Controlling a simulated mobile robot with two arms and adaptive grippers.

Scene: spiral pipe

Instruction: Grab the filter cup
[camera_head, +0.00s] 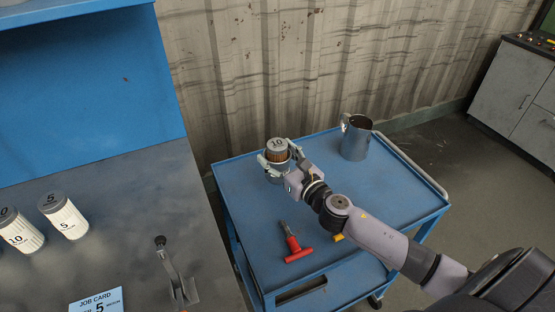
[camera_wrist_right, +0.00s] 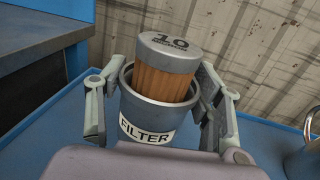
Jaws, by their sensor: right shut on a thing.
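The filter cup (camera_wrist_right: 150,118) is a grey metal cup with a white "FILTER" label. An orange-brown pleated filter cartridge (camera_wrist_right: 165,80) with a grey cap marked "10" stands in it, its upper part above the rim. In the head view the cup (camera_head: 275,172) is at the left back of the blue cart. My right gripper (camera_head: 276,162) is shut around the cup, one finger on each side; both fingers also show in the right wrist view (camera_wrist_right: 160,110). I cannot tell whether the cup's base touches the cart. My left gripper is not in view.
A metal pitcher (camera_head: 356,138) stands on the blue cart (camera_head: 245,215) right of the cup. A red-handled tool (camera_head: 296,248) lies nearer. White filters (camera_head: 63,215), a lever (camera_head: 172,270) and a job card (camera_head: 97,302) are on the left bench. A corrugated wall is behind.

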